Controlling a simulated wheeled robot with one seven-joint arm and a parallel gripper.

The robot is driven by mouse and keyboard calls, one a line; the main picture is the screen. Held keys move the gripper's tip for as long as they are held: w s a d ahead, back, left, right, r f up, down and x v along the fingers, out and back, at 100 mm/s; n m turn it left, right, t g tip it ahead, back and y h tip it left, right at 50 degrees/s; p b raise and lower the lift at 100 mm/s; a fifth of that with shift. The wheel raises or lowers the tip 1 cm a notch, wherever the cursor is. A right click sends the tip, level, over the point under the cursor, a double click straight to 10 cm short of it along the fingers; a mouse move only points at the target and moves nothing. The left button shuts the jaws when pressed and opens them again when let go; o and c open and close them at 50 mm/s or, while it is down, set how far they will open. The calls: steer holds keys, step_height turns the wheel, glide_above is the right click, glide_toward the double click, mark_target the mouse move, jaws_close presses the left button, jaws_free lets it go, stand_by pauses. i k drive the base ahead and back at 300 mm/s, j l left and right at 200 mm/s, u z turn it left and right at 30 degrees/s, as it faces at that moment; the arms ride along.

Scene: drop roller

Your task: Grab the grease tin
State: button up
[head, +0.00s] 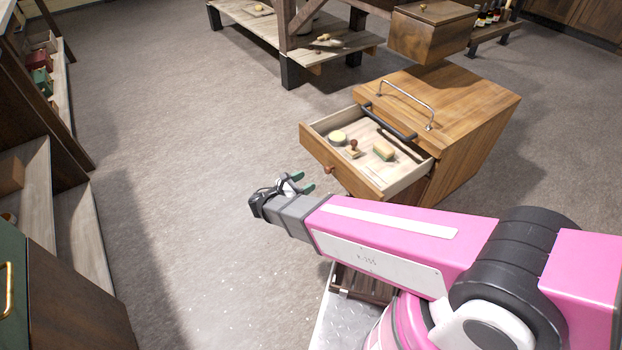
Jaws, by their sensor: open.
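A small round pale-yellow tin (338,137), which looks like the grease tin, lies in the far left part of an open drawer (343,172). The drawer sticks out of a wooden cabinet (475,110). My gripper (303,182) is open and empty, with green fingertips. It appears outside the drawer, left of and below its front in the picture. It is apart from the tin. Nothing covers the tin in this view.
The drawer also holds a brown knobbed stamp-like thing (353,149), a yellow-green block (383,152) and a dark stick (400,145). A metal rail (405,98) stands on the cabinet top. Shelves stand at the left. The floor (200,150) between is clear.

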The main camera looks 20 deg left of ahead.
mark_target(337, 137)
steer(key=k, duration=1)
